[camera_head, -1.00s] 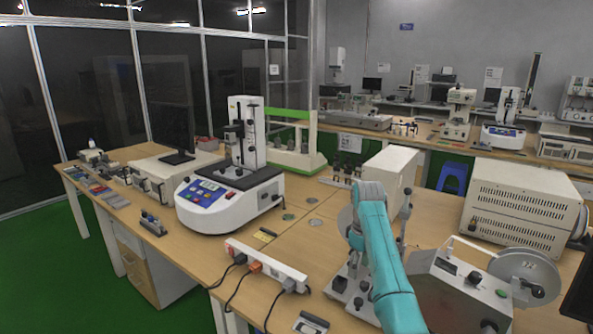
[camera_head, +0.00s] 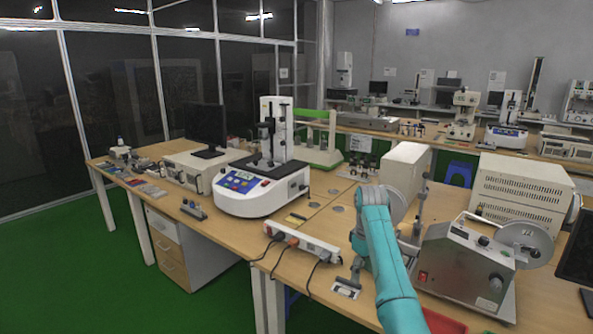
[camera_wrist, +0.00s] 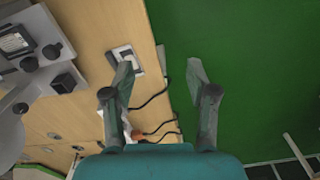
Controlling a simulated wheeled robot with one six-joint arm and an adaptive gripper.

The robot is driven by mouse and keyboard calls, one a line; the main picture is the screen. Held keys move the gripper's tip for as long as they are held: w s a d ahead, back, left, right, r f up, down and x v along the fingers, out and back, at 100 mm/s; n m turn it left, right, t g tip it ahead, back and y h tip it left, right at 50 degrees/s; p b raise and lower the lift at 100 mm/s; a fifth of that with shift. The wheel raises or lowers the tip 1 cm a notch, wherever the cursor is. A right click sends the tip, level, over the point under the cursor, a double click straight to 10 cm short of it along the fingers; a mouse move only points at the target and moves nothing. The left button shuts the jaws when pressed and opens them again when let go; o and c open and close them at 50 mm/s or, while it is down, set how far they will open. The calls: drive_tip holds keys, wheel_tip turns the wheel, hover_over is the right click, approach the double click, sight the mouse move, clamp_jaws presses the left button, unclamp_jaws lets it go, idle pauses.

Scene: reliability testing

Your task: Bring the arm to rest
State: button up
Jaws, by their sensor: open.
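My teal arm (camera_head: 383,250) reaches up from the lower right in the head view, over the front edge of the wooden table. The left finger is over the table's edge, near a small flat device (camera_wrist: 124,60) lying on the tabletop. The right finger is over the green floor (camera_wrist: 240,70).
A white power strip (camera_head: 302,240) with plugged cables lies near the table's front edge. A white tester (camera_head: 262,190) stands behind it. A grey machine with a reel (camera_head: 465,262) stands right of my arm. Open green floor (camera_head: 120,285) lies at the left.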

drive_tip(key=s+f+m+t, duration=0.15)
drive_tip(key=s+f, duration=0.35)
drive_tip(key=f, duration=0.8)
drive_tip(key=s+f+m+t, duration=0.15)
drive_tip(key=s+f, duration=0.25)
drive_tip(key=f, duration=0.9)
drive_tip(key=s+f+m+t, duration=0.1)
drive_tip(key=s+f+t, duration=0.1)
drive_tip(key=s+f, duration=0.6)
drive_tip(key=s+f+t, duration=0.2)
drive_tip(key=s+f, duration=0.2)
drive_tip(key=s, duration=0.7)
drive_tip(key=s+r+m+t, duration=0.15)
drive_tip(key=s+r, duration=0.25)
drive_tip(key=s, duration=0.8)
drive_tip(key=s+r+m+t, duration=0.1)
drive_tip(key=s+r+t, duration=0.2)
drive_tip(key=s, duration=1)
drive_tip(key=s+r+m+t, duration=0.1)
drive_tip(key=s+r, duration=0.6)
drive_tip(key=r, duration=0.4)
drive_tip(key=s+r+m+t, duration=0.1)
drive_tip(key=s+r+t, duration=0.1)
drive_tip(key=s+r, duration=0.5)
wheel_tip(320, 180, up, 5)
drive_tip(key=shift+s+a+f, duration=0.1)
drive_tip(key=shift+s+a, duration=0.15)
drive_tip(key=shift+a, duration=0.05)
